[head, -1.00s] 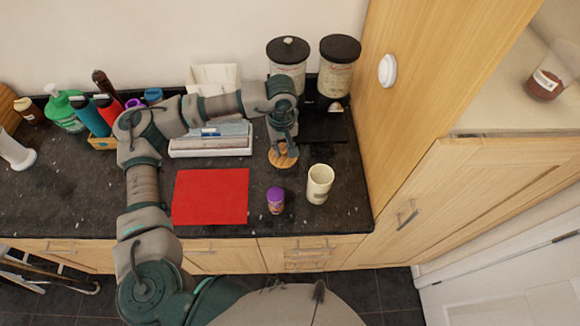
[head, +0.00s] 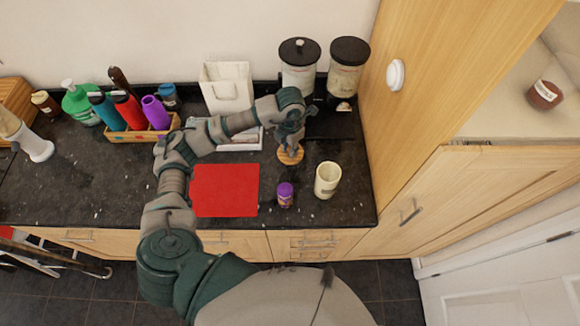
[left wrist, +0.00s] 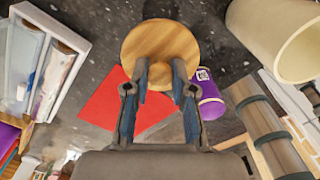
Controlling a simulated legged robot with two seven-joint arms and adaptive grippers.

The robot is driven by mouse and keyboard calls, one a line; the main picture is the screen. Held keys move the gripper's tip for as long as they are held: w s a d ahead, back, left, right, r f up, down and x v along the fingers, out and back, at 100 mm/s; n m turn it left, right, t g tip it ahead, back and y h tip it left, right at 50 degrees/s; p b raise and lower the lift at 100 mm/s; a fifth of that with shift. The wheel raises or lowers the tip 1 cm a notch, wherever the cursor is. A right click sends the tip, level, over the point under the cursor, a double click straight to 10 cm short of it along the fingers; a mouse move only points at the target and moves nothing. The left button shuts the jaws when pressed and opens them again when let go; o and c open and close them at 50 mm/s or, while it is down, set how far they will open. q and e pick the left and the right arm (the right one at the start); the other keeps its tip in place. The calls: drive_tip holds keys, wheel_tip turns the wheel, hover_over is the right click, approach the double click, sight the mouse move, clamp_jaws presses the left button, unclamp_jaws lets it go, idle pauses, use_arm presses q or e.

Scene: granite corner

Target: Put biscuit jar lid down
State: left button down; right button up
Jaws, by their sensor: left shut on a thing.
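The round wooden biscuit jar lid (head: 289,158) is under my left gripper (head: 289,146) over the black counter. In the left wrist view the lid (left wrist: 160,50) lies flat across the two fingertips (left wrist: 160,75), which are shut on it. I cannot tell whether the lid touches the counter. The open cream jar (head: 327,181) stands upright to the right of the lid, apart from it, and shows at the top right of the left wrist view (left wrist: 280,35). My right gripper is not in view.
A purple-capped small jar (head: 285,195) stands in front of the lid. A red mat (head: 225,190) lies to the left. Two black-lidded canisters (head: 298,70) (head: 346,70) and a white box (head: 226,90) stand behind. Bottles fill the back left. A wooden panel (head: 440,70) bounds the right.

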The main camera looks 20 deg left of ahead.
use_arm(q)
drive_tip(key=p, duration=0.1)
hover_over(290, 170)
drive_tip(key=shift+n, duration=0.3)
drive_tip(key=f, duration=0.5)
drive_tip(key=shift+w+d+f, duration=0.1)
drive_tip(key=shift+d+f, duration=0.2)
drive_tip(key=shift+f, duration=0.3)
wheel_tip(290, 170, down, 3)
drive_tip(key=shift+a+f+p, duration=0.1)
drive_tip(key=shift+a+p, duration=0.05)
drive_tip(key=shift+p, duration=0.15)
drive_tip(key=shift+a+f, duration=0.1)
drive_tip(key=shift+f, duration=0.25)
drive_tip(key=c, duration=1)
unclamp_jaws()
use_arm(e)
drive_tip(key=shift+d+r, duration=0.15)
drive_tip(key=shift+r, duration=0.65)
use_arm(q)
drive_tip(key=shift+r, duration=0.1)
